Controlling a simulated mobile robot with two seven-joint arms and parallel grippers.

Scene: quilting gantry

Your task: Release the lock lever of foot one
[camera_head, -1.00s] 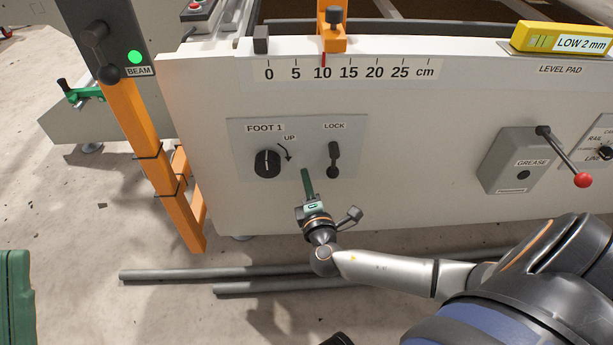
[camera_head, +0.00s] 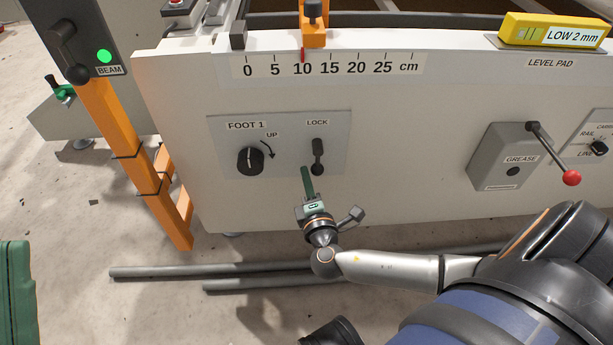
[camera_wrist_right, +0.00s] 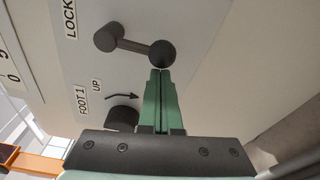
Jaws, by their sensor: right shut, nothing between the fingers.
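The black lock lever (camera_head: 317,157) is on the grey FOOT 1 plate (camera_head: 225,160), under the word LOCK. It hangs down from its pivot, with a ball end at the bottom. In the right wrist view the lever's ball (camera_wrist_right: 162,53) is just beyond the fingertips; I cannot tell whether they touch. The black FOOT 1 knob (camera_head: 250,161) is left of the lever, next to an UP arrow. My right gripper (camera_head: 308,172) has its green fingers together and empty, just below and left of the ball. My left gripper is not in view.
A grey GREASE box (camera_head: 505,157) with a red-knobbed lever is to the right. A yellow level reading LOW 2 mm (camera_head: 555,31) lies on the level pad. An orange post (camera_head: 135,155) is left. Grey rods (camera_head: 215,271) and a green case (camera_head: 17,300) are on the floor.

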